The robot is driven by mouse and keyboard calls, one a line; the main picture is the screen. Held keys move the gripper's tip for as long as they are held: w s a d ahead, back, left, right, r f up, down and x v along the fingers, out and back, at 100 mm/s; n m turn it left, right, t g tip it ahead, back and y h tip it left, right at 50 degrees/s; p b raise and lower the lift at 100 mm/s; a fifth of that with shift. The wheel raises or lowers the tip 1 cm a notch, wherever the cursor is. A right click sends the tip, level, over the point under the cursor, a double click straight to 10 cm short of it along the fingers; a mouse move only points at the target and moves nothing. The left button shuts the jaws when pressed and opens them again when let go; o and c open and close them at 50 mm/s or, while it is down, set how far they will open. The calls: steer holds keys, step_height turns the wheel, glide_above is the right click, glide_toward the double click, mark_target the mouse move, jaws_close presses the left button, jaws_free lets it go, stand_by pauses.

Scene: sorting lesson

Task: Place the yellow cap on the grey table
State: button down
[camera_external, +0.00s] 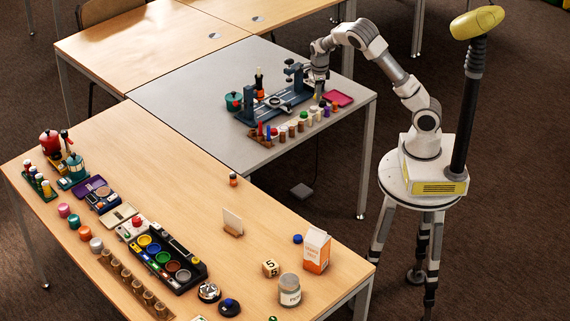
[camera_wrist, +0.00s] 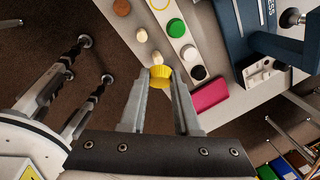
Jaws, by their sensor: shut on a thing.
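The yellow cap (camera_wrist: 160,74) sits between the fingertips of my gripper (camera_wrist: 158,84) in the wrist view; the jaws are shut on it. In the outside view my gripper (camera_external: 318,92) is low over the right part of the grey table (camera_external: 185,84), close to the row of small parts near its front right edge. The cap is too small to make out surely there. In the wrist view the cap appears against the grey table's edge; I cannot tell its height above the top.
A magenta tray (camera_external: 338,98) lies right of my gripper. A blue clamp fixture (camera_external: 283,101) stands left of it. A strip with green (camera_wrist: 176,28), white (camera_wrist: 188,52) and black (camera_wrist: 198,73) caps is near the fingers. The grey table's left and back areas are clear.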

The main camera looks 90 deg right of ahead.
steer(key=w+a+f, duration=0.1)
steer(key=w+f, duration=0.1)
steer(key=w, duration=0.1)
steer(key=w+a+f+b, duration=0.1)
steer(key=w+a+f, duration=0.1)
steer(key=w, duration=0.1)
steer(key=w+a+f, duration=0.1)
steer(key=w+f, duration=0.1)
steer(key=w, duration=0.1)
steer(key=shift+w+a+f, duration=0.2)
steer(key=shift+a, duration=0.05)
steer(key=shift+f+b, duration=0.6)
steer(key=shift+f, duration=1.35)
steer(key=shift+f, duration=0.15)
steer(key=c, duration=0.9)
jaws_free()
